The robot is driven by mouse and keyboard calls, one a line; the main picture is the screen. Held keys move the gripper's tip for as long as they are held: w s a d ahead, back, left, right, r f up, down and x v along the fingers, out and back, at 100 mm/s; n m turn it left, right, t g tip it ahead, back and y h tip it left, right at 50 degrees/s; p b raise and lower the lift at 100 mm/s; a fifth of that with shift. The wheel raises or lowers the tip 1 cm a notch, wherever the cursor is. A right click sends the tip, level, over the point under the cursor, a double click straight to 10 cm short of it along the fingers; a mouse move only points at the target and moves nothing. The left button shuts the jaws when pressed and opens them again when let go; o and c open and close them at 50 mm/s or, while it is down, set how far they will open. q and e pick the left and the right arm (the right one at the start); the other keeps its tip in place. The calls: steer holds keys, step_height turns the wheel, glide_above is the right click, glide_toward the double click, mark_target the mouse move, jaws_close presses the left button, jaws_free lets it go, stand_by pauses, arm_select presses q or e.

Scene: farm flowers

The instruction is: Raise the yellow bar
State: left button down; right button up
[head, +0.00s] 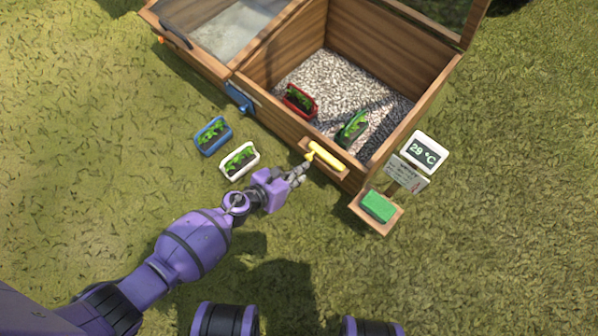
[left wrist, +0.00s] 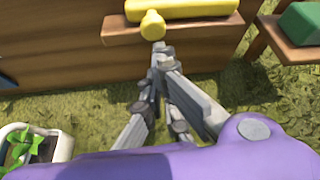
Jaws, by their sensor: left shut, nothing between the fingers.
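The yellow bar (head: 327,156) lies along a small wooden ledge on the front of the wooden planter box (head: 300,128). A round yellow knob sticks out from its left end. My left gripper (head: 304,168) is shut and empty, its fingertips close to that knob. In the left wrist view the yellow bar (left wrist: 185,9) is at the top, and the shut fingertips (left wrist: 160,48) are just below the knob. I cannot tell whether they touch it. My right gripper is not in view.
A white planter (head: 240,160) and a blue planter (head: 213,136) stand on the grass left of my gripper. A red planter (head: 299,101) and a green plant (head: 352,128) are inside the box.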

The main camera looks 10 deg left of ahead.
arm_select(q)
steer(key=shift+a+r+p, duration=0.1)
steer(key=shift+r+p, duration=0.2)
steer(key=shift+p, duration=0.25)
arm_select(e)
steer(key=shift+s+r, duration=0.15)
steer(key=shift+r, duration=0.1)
